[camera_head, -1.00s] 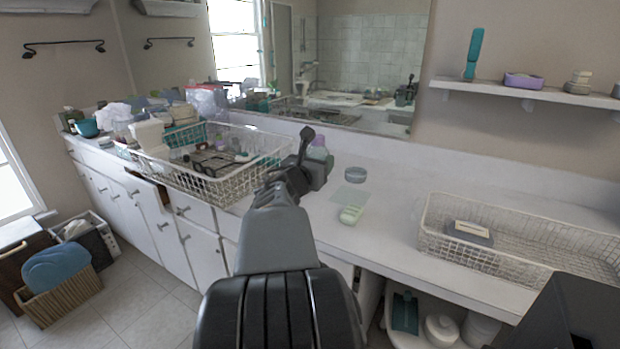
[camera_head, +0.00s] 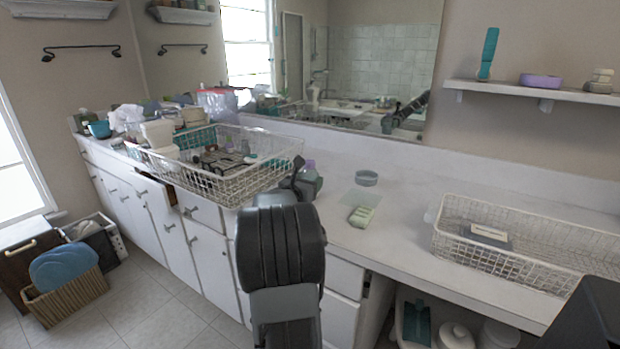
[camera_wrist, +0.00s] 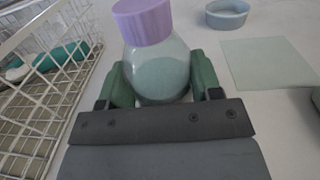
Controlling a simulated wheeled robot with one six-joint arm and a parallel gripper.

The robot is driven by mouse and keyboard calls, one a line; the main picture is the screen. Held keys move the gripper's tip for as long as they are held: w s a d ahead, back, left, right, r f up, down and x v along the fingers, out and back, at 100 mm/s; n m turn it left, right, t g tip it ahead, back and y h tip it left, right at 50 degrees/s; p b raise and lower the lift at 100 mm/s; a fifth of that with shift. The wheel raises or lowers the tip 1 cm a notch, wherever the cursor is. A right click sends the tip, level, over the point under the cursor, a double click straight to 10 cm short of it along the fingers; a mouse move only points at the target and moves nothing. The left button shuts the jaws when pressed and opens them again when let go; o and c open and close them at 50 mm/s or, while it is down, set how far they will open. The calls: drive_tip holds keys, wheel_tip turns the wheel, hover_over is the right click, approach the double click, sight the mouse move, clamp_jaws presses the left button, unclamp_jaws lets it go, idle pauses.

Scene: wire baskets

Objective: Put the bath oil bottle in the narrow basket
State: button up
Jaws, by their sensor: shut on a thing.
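The bath oil bottle (camera_wrist: 160,68) has a purple cap and a clear body with pale green contents. It is upright between the green fingers of my gripper (camera_wrist: 160,88), which is shut on it. In the head view the bottle (camera_head: 309,167) shows just above my gripper (camera_head: 305,185), right of the fuller wire basket (camera_head: 222,188). Its base is hidden, so I cannot tell whether it touches the counter. A long, narrow-looking white wire basket (camera_head: 505,262) stands on the counter at the right. It holds a dark, flat item with a pale top (camera_head: 486,234).
The fuller basket's wire side (camera_wrist: 60,110) is close to the left of my gripper. A blue-grey round dish (camera_head: 366,178), a glassy square mat (camera_head: 357,197) and a pale green item (camera_head: 361,216) lie between the bottle and the right basket. A shelf (camera_head: 540,93) hangs above.

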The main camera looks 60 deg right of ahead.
drive_tip(key=shift+f, duration=0.15)
drive_tip(key=o, duration=1.4)
drive_tip(key=shift+f, duration=0.1)
